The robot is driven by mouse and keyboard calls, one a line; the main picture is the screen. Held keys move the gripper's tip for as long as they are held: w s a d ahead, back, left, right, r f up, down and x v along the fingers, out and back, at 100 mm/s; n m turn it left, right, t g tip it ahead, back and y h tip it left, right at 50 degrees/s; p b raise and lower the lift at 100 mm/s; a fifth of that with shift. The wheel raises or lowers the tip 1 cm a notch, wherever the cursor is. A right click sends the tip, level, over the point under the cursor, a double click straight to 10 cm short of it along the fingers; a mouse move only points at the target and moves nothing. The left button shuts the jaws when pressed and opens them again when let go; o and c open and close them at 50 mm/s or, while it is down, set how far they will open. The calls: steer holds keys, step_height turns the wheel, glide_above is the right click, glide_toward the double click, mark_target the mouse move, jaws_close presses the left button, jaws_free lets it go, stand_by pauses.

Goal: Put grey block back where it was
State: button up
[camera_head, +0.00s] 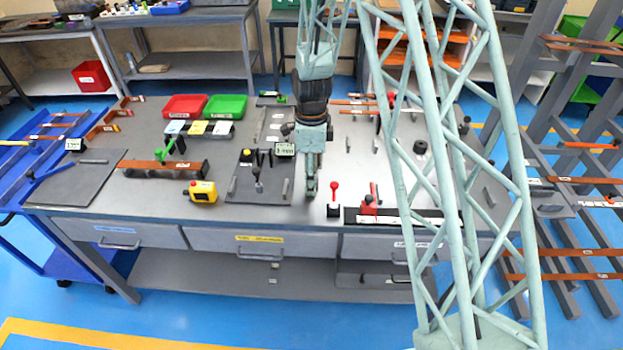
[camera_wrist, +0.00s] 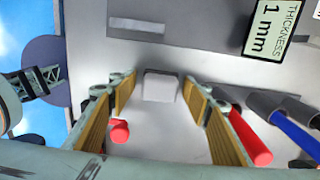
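A small light-grey block (camera_wrist: 161,86) shows in the wrist view between the tips of my gripper (camera_wrist: 158,88). The two fingers have tan pads and stand apart, with a narrow gap visible on each side of the block. I cannot tell how the block is supported. In the head view my gripper (camera_head: 311,190) hangs low over the middle of the workbench (camera_head: 225,215), pointing down. The block between its fingers cannot be made out there. A small grey upright piece (camera_head: 285,187) stands on the dark mat just left of my gripper.
A thickness sign (camera_wrist: 275,25) reading 1 mm is at the upper right in the wrist view. A red-knobbed lever (camera_head: 334,187) and a red clamp (camera_head: 371,200) stand right of my gripper. A yellow box (camera_head: 203,192) is left. Red (camera_head: 186,106) and green (camera_head: 225,107) trays sit behind.

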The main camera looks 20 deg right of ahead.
steer(key=shift+r, duration=0.15)
step_height(320, 180, up, 12)
steer(key=p, duration=0.1)
steer(key=shift+p, duration=0.3)
stand_by(0.7)
steer(key=shift+r, duration=0.1)
stand_by(0.7)
